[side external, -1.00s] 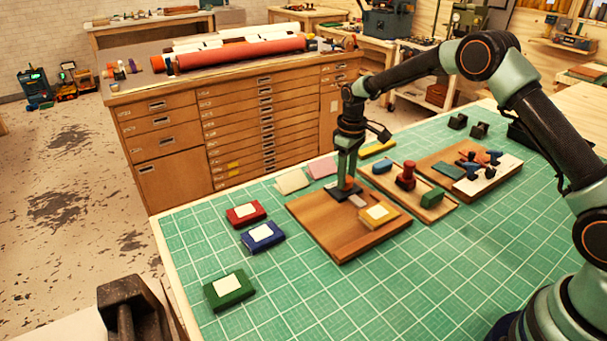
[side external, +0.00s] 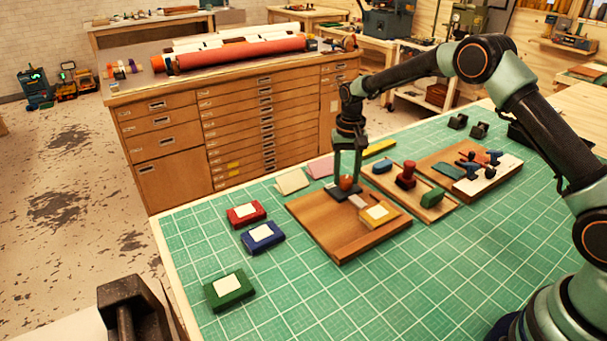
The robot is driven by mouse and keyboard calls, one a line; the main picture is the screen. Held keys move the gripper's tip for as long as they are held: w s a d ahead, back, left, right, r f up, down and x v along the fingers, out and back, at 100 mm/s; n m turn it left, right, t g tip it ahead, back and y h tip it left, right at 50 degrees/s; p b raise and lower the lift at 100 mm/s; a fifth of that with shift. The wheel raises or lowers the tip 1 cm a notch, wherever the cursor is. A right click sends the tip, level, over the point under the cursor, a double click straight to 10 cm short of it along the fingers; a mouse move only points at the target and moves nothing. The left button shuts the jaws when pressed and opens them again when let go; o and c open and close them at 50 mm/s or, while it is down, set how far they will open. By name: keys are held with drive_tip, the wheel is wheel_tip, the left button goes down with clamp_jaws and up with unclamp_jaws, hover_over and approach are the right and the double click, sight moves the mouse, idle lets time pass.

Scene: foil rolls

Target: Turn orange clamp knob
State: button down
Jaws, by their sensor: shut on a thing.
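The orange clamp knob (side external: 346,183) sits on top of a dark clamp block (side external: 342,193) on the brown wooden board (side external: 340,240). My gripper (side external: 347,180) points down from above, with one finger on each side of the knob. It is shut on the knob, and the fingers partly cover it. A pale metal strip (side external: 357,201) reaches from the clamp block toward a tan block with a yellow-and-white pad (side external: 378,213) on the same board.
Red (side external: 245,213), blue (side external: 262,236) and green (side external: 229,290) pads lie left of the board. A wooden tray (side external: 432,208) with a red-handled stamp (side external: 406,175) stands close on the right. The green mat (side external: 400,290) is clear in front.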

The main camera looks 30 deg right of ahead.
sight(345, 178)
drive_tip(key=shift+a+m, duration=0.2)
drive_tip(key=shift+m, duration=0.3)
drive_tip(key=shift+c, duration=1.9)
unclamp_jaws()
drive_tip(key=shift+d, duration=0.1)
wheel_tip(345, 178, up, 12)
drive_tip(key=shift+w, duration=0.1)
